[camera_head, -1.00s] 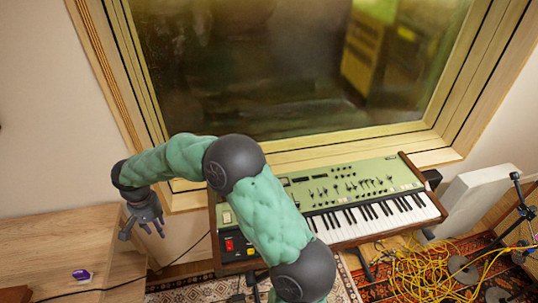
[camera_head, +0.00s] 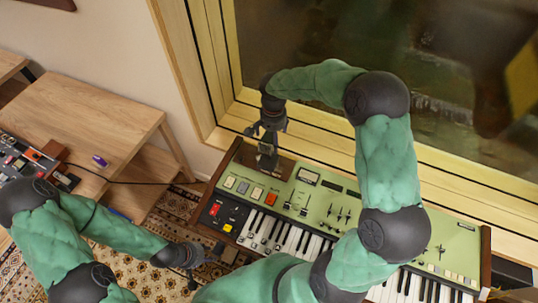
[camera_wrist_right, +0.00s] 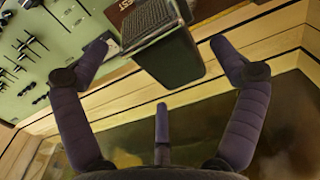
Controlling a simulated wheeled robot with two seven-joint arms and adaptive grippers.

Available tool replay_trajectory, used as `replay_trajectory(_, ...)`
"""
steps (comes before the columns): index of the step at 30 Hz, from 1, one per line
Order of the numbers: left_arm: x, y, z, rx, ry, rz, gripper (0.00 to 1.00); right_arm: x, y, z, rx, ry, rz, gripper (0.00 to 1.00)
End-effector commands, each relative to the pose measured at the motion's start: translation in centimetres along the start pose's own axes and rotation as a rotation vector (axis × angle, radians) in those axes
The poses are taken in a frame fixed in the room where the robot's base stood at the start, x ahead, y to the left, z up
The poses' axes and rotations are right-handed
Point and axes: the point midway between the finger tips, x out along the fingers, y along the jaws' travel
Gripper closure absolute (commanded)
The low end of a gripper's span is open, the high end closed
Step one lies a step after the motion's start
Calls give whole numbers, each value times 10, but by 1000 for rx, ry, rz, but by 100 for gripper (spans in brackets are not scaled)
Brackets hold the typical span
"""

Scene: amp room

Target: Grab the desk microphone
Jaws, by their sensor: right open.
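The desk microphone, a dark boxy piece with a mesh face, shows in the right wrist view (camera_wrist_right: 165,45) between my spread fingers. In the head view a dark upright shape (camera_head: 267,161), apparently the microphone, stands on the back left of the green keyboard (camera_head: 335,190). My right gripper (camera_head: 270,130) is just above it, open; in the wrist view its fingers (camera_wrist_right: 163,48) flank the box with gaps on both sides. My left gripper (camera_head: 205,262) is low, left of the keyboard's front corner, too small to read. The microphone's lower part is partly hidden.
A window with a wooden frame (camera_head: 225,120) rises close behind the keyboard. A wooden table (camera_head: 95,115) with a small purple item (camera_head: 99,161) stands left. A mixer-like device (camera_head: 25,165) is at the left edge. A patterned rug (camera_head: 150,280) covers the floor.

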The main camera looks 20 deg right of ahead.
Motion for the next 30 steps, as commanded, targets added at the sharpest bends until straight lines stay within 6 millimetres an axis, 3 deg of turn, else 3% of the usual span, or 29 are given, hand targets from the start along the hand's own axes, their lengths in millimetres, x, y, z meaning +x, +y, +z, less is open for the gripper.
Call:
replay_trajectory(7, 8, -3, 0, 0, 0, 0, 60, 36, -3, 4, -1, -1, 2, 5)
replay_trajectory(16, 8, -3, 0, 0, -1, 0, 60, 41, -3, 4, -1, -1, 1, 8)
replay_trajectory(25, 8, -3, 0, 0, -1, 0, 60, 41, -2, 4, -1, -1, 1, 93)
replay_trajectory(30, 8, -3, 0, 1, -1, 0, 60, 40, -3, 3, 0, 1, -1, 93)
